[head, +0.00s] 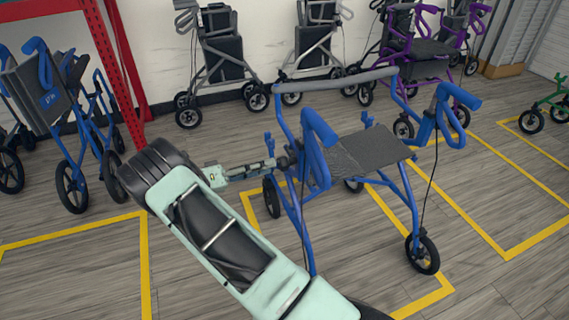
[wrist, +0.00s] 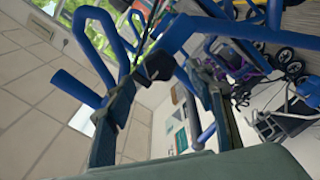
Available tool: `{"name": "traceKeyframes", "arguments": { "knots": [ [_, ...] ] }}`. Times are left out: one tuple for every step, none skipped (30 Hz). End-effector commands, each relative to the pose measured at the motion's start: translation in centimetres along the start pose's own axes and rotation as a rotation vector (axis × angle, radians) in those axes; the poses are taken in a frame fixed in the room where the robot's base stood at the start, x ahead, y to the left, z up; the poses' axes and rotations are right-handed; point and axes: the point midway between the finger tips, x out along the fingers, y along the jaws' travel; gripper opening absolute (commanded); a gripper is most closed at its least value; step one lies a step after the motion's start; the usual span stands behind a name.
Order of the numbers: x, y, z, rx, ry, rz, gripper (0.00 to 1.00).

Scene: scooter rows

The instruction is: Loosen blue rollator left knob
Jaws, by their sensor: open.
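The blue rollator (head: 399,192) stands in the middle of the head view, with a grey backrest bar, a dark seat and blue loop handles. My gripper (head: 274,163) reaches in from the left at the left side of its frame. A small dark knob (head: 284,162) shows just at the fingertips, partly hidden by them. In the wrist view my gripper (wrist: 158,85) is open, one finger on each side. The dark knob (wrist: 159,67) lies between or just beyond the fingertips, beside blue tubes. I cannot tell whether the fingers touch it.
Another blue rollator (head: 68,120) stands at the left by a red rack post (head: 115,75). Grey rollators (head: 222,58) and a purple one (head: 425,50) line the back wall. A green one (head: 551,105) is at the right edge. Yellow-marked floor at right is clear.

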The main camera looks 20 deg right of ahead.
Motion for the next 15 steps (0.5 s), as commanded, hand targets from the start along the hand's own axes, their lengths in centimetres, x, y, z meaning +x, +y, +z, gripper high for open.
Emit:
{"name": "traceKeyframes", "arguments": {
  "knots": [
    [1.1, -0.1, 0.1, -0.001, -0.003, 0.002, 0.49],
    [1.7, -0.1, 0.1, -0.001, -0.003, 0.002, 0.49],
    [2.4, -0.1, 0.1, -0.001, -0.003, 0.001, 0.49],
    [3.0, -0.1, 0.1, -0.001, -0.002, 0.001, 0.49],
    [3.4, -0.1, 0.1, -0.001, -0.003, 0.001, 0.49],
    [4.0, -0.1, 0.1, -0.001, -0.003, 0.001, 0.49],
    [4.4, -0.1, 0.1, 0.000, -0.002, 0.001, 0.49],
    [4.8, -0.1, 0.1, 0.000, -0.001, 0.000, 0.49],
    [5.2, -0.1, 0.0, 0.001, -0.001, -0.001, 0.49],
    [5.4, -0.1, 0.0, 0.001, -0.001, -0.001, 0.49],
    [5.6, -0.1, 0.0, 0.000, -0.001, -0.001, 0.49],
    [5.8, 0.0, 0.0, 0.000, -0.001, -0.001, 0.49],
    [6.0, 0.0, 0.0, 0.000, -0.001, -0.001, 0.49],
    [6.1, 0.0, 0.0, 0.000, 0.000, -0.001, 0.49],
    [6.1, 0.0, 0.0, 0.000, 0.000, -0.001, 0.49]
  ]
}}
